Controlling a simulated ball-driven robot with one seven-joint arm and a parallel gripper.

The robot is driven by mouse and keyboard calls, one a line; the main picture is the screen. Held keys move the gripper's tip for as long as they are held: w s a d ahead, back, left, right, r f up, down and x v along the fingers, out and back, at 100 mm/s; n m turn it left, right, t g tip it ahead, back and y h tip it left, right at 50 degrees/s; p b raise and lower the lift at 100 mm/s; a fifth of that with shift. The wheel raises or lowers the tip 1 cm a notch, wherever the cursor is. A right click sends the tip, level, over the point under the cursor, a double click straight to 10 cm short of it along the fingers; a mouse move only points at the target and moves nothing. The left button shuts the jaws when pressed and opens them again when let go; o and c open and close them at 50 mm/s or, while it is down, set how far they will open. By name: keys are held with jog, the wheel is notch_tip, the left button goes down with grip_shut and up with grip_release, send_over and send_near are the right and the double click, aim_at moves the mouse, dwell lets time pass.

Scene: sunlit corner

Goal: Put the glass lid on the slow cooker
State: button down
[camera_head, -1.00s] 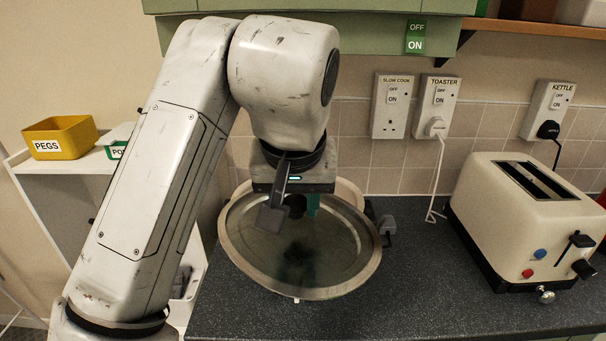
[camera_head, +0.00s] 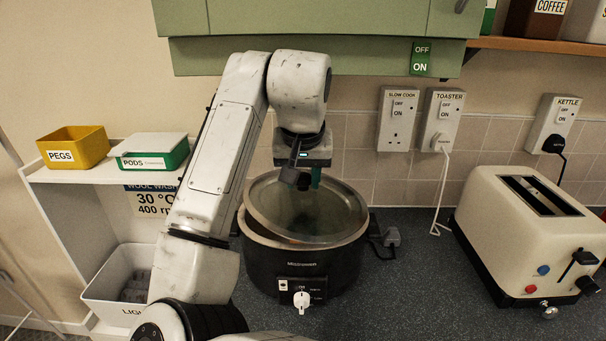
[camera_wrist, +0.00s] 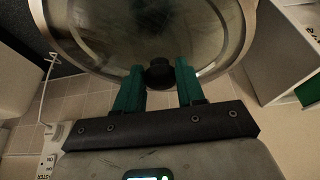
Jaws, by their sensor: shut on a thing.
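The glass lid (camera_head: 322,212), a clear disc with a metal rim and black knob, is over the slow cooker (camera_head: 318,268) in the head view. The lid is tilted, and part of the cooker's rim shows beyond its edges. The cooker is black with a white dial at the front. Whether the lid touches the rim I cannot tell. My gripper (camera_head: 303,180) is above the lid, shut on its knob. In the wrist view the lid (camera_wrist: 150,30) fills the top, with the knob (camera_wrist: 160,74) between my green fingertips (camera_wrist: 160,85). The cooker's inside is mostly hidden.
The toaster (camera_head: 525,235) stands on the right of the dark worktop (camera_head: 420,290). Wall sockets (camera_head: 397,120) are behind. A green cupboard (camera_head: 320,45) hangs above. A shelf with tubs (camera_head: 73,147) is at left.

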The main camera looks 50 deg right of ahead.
jog(key=shift+f, duration=0.15)
jog(key=shift+f, duration=0.6)
jog(key=c, duration=0.7)
grip_release()
jog(key=shift+r, duration=0.2)
jog(key=shift+b+v, duration=0.3)
jog(key=shift+v, duration=0.55)
jog(key=s+a, duration=0.2)
jog(key=a, duration=0.1)
jog(key=s+a, duration=0.3)
jog(key=s+a+b, duration=0.1)
jog(key=s+a, duration=0.1)
jog(key=a, duration=0.1)
jog(key=shift+s+a+r, duration=0.15)
jog(key=shift+s, duration=0.05)
